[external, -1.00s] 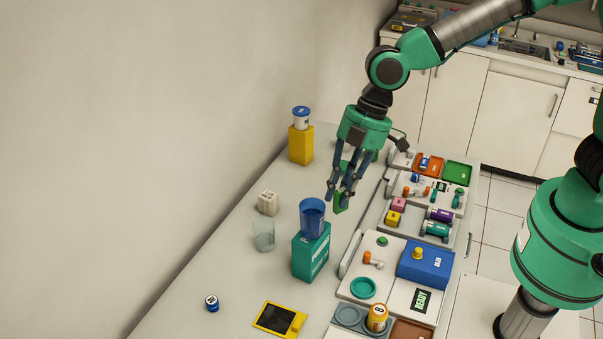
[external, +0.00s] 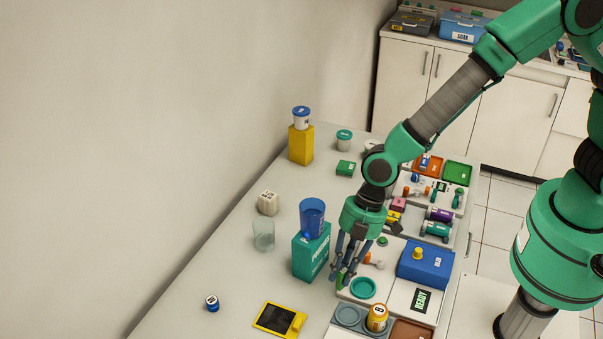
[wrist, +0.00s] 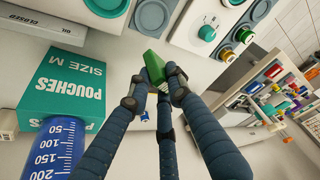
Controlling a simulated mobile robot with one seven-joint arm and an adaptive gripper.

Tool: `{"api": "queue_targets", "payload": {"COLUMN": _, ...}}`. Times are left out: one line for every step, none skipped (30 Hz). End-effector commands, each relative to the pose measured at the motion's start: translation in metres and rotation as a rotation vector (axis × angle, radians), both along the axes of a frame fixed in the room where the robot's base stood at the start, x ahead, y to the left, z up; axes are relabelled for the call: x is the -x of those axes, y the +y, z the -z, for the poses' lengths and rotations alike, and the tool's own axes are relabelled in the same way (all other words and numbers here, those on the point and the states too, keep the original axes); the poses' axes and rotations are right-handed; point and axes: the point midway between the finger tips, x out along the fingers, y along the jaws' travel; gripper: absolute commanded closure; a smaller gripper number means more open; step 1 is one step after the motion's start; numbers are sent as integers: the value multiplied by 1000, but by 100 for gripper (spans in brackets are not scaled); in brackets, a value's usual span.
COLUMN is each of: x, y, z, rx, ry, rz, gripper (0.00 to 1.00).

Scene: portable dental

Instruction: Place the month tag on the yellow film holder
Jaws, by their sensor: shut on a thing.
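The yellow film holder (external: 260,323) lies flat near the front edge of the table, with a dark panel and a raised yellow part at its right end. My gripper (external: 345,278) is above the table, right of the teal pouches box and behind the film holder. It is shut on a green block (wrist: 153,68), which sticks out past the fingertips in the wrist view. I read no month on the block and cannot confirm that it is the month tag. The fingers hide part of it. The film holder is not clearly visible in the wrist view.
The teal pouches box (external: 310,258) with a blue measuring cup (external: 312,218) on top stands close left of my gripper. A clear glass (external: 263,236) and a small blue jar (external: 212,303) are farther left. Trays with a teal dish (external: 363,288) lie to the right.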

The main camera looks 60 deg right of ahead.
Motion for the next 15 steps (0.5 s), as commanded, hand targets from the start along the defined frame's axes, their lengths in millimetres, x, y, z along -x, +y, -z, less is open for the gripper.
{"api": "queue_targets", "payload": {"x": 0, "y": 0, "z": 15, "rx": 1, "ry": 3, "rz": 1, "gripper": 100}}
{"api": "queue_targets", "payload": {"x": 0, "y": 0, "z": 22, "rx": 1, "ry": 4, "rz": 2, "gripper": 100}}
{"api": "queue_targets", "payload": {"x": 0, "y": 0, "z": 30, "rx": 1, "ry": 2, "rz": 1, "gripper": 100}}
{"api": "queue_targets", "payload": {"x": 0, "y": 0, "z": 35, "rx": 0, "ry": 2, "rz": 1, "gripper": 100}}
{"api": "queue_targets", "payload": {"x": 0, "y": 0, "z": 39, "rx": -1, "ry": 2, "rz": 1, "gripper": 100}}
{"api": "queue_targets", "payload": {"x": 0, "y": 0, "z": 43, "rx": 0, "ry": 0, "rz": 0, "gripper": 100}}
{"api": "queue_targets", "payload": {"x": -1, "y": 0, "z": 46, "rx": -1, "ry": 0, "rz": 1, "gripper": 100}}
{"api": "queue_targets", "payload": {"x": -1, "y": 1, "z": 48, "rx": -2, "ry": 0, "rz": 1, "gripper": 100}}
{"api": "queue_targets", "payload": {"x": -1, "y": 1, "z": 50, "rx": -2, "ry": -1, "rz": 1, "gripper": 100}}
{"api": "queue_targets", "payload": {"x": -1, "y": 1, "z": 51, "rx": -2, "ry": -2, "rz": 0, "gripper": 100}}
{"api": "queue_targets", "payload": {"x": -1, "y": 0, "z": 52, "rx": -2, "ry": -2, "rz": 0, "gripper": 100}}
{"api": "queue_targets", "payload": {"x": -1, "y": 0, "z": 52, "rx": -2, "ry": -2, "rz": 0, "gripper": 100}}
{"api": "queue_targets", "payload": {"x": -1, "y": 0, "z": 52, "rx": -2, "ry": -2, "rz": 0, "gripper": 100}}
{"api": "queue_targets", "payload": {"x": -1, "y": 0, "z": 52, "rx": -2, "ry": -2, "rz": 0, "gripper": 100}}
{"api": "queue_targets", "payload": {"x": -1, "y": 0, "z": 52, "rx": -2, "ry": -2, "rz": 0, "gripper": 100}}
